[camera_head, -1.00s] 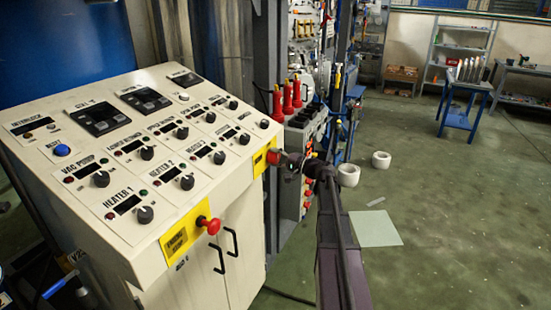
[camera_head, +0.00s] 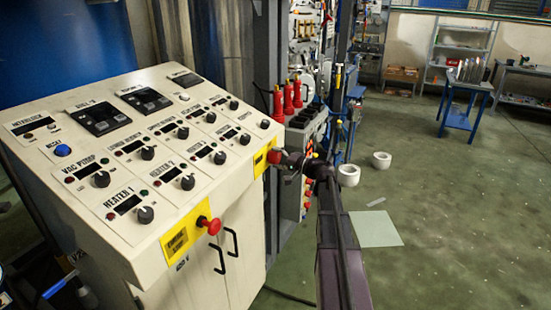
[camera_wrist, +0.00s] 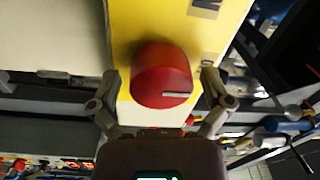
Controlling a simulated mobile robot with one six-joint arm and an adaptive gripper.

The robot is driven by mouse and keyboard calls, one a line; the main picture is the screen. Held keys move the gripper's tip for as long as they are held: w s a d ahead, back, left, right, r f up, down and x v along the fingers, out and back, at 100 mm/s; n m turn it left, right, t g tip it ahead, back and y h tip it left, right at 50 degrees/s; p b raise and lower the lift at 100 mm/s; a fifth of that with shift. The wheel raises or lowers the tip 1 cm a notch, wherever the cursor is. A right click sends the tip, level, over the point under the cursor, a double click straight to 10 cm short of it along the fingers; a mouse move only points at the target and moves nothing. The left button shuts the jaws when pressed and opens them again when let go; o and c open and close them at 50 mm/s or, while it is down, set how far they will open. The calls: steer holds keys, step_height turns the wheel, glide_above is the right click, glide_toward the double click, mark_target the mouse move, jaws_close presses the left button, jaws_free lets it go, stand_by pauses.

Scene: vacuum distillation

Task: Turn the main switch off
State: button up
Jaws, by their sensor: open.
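The main switch is a red round knob (camera_wrist: 162,75) with a pale line on its face, mounted on a yellow plate (camera_wrist: 205,35). In the wrist view the line lies roughly level, pointing right. In the head view the yellow plate (camera_head: 261,160) is at the right end of the console, and my gripper mostly hides the knob. My gripper (camera_wrist: 160,82) is open, with one finger on each side of the knob. Gaps show between the fingers and the knob. In the head view my gripper (camera_head: 287,160) is right at the plate.
The cream console (camera_head: 150,235) carries several black knobs and displays. A red emergency stop button (camera_head: 210,225) protrudes at its front, above black door handles (camera_head: 230,245). Red-handled items (camera_head: 288,98) stand behind my gripper. The floor to the right is mostly free.

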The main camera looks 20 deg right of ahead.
steer(key=shift+m, duration=0.4)
